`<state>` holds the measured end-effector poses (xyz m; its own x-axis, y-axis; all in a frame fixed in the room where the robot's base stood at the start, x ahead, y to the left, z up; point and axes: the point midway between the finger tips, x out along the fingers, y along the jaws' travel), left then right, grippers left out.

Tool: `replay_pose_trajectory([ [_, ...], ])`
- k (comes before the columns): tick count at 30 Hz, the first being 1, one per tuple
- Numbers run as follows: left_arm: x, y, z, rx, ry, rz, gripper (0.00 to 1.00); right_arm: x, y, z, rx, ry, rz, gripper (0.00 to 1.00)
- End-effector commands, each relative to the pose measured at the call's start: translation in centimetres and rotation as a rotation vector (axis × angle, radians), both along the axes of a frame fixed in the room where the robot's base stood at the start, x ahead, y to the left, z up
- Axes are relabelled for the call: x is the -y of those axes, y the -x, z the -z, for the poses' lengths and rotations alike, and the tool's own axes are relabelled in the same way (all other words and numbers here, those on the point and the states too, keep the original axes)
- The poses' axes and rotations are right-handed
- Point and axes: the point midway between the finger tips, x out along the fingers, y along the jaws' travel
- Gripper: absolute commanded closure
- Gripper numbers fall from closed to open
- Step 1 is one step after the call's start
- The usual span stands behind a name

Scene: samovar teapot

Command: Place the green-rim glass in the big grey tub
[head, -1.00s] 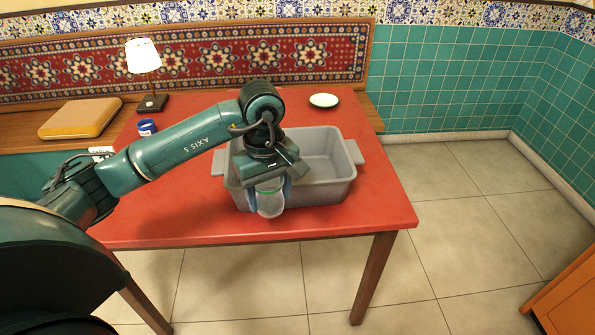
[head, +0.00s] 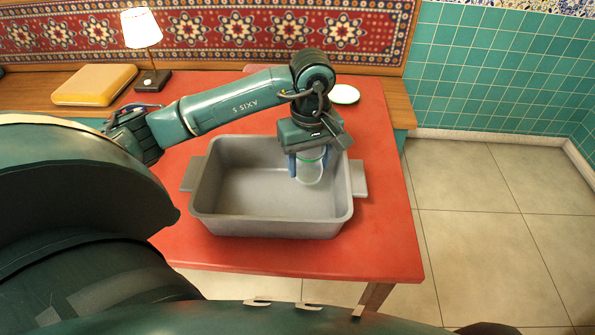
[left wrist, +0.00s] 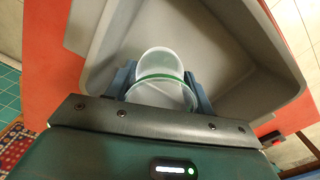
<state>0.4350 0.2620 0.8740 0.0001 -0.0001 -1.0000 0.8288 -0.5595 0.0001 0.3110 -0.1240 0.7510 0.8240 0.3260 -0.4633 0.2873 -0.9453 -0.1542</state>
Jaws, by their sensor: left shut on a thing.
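The green-rim glass (head: 309,172) is clear with a green band and hangs from my left gripper (head: 308,160), whose fingers are shut on its sides. It is over the right part of the big grey tub (head: 272,226), near the tub's right wall. I cannot tell whether its bottom touches the tub floor. In the left wrist view the glass (left wrist: 160,82) sits between the blue fingers (left wrist: 160,88), with the tub (left wrist: 250,30) around it. The tub's visible inside is otherwise empty. My right gripper is not in view.
The tub stands on a red table (head: 388,210). A white saucer (head: 345,94) lies behind the arm. A lamp (head: 142,40) and a yellow-brown case (head: 95,85) are on the bench at the back left. Clear table shows right of the tub.

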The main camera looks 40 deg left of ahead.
Motion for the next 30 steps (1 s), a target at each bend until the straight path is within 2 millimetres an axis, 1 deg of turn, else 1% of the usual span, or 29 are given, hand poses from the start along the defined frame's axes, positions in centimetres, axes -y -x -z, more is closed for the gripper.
replay_pose_trajectory([
  [1, 0.0, 0.2, 1.2, -0.007, 0.0, 0.0, 0.72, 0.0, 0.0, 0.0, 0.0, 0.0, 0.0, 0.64],
  [4, 0.0, 0.1, 3.0, -0.006, 0.0, 0.0, 0.72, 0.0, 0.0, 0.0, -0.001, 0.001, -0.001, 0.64],
  [6, 0.0, 0.1, 3.8, -0.004, 0.0, -0.001, 0.72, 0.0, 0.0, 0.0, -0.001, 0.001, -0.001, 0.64],
  [11, 0.0, 0.0, 4.9, -0.002, 0.001, 0.0, 0.72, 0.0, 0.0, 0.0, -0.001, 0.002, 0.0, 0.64],
  [18, 0.0, 0.1, 8.0, -0.003, 0.001, 0.0, 0.72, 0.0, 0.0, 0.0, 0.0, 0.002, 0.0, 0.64],
  [25, 0.0, 0.0, 8.1, 0.0, 0.0, 0.001, 0.72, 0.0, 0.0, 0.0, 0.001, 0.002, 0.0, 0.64],
  [29, 0.0, 0.0, 8.6, 0.001, -0.001, 0.001, 0.72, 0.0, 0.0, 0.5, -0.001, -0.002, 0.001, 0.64],
  [30, 0.0, 0.0, 8.4, 0.0, 0.0, 0.001, 0.45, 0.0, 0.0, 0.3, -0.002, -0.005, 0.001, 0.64],
])
